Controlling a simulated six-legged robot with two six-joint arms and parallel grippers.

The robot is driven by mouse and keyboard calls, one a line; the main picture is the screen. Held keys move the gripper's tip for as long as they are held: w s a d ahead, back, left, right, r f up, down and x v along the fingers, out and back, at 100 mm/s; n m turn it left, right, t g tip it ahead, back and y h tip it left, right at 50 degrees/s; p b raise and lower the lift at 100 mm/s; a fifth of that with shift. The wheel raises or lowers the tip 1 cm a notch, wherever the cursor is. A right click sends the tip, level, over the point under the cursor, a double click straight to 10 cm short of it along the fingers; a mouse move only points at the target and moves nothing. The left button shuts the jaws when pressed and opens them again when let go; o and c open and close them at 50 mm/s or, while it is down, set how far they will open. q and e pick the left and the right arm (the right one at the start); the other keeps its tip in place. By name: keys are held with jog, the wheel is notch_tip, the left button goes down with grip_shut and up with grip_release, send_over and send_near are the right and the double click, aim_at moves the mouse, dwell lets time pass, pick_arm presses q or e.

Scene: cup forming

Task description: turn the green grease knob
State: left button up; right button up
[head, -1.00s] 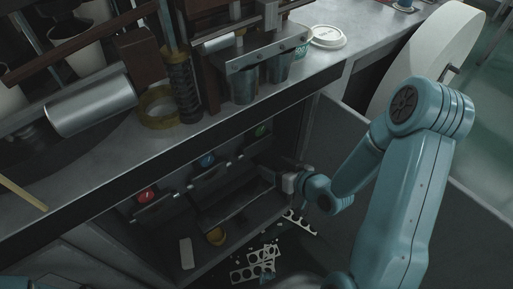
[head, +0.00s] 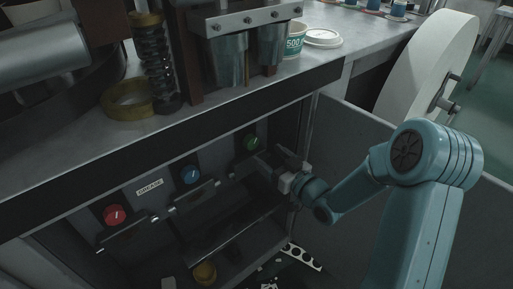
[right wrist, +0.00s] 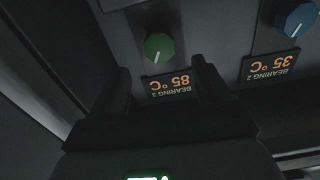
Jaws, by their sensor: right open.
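The green knob (head: 252,142) is on the panel inside the machine's lower cabinet, at the right end of the row. It also shows in the right wrist view (right wrist: 159,46), with a white pointer line, above a "BEARING 3" display reading 85 °C. My right gripper (head: 266,160) is open just in front of and below the green knob, apart from it. In the right wrist view its two dark fingers (right wrist: 161,75) stand on either side of the display, with nothing between them. My left gripper is not in view.
A blue knob (head: 190,174) and a red knob (head: 114,215) sit further left on the panel, near a "GREASE" label (head: 150,186). Small hinged flaps stick out below the knobs. The counter edge (head: 180,140) overhangs the panel. An open cabinet door (head: 350,135) stands to the right.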

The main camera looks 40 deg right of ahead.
aim_at(254, 143)
jog(key=w, duration=0.6)
jog(key=shift+w+a, duration=0.2)
jog(key=shift+a, duration=0.05)
jog(key=c, duration=1)
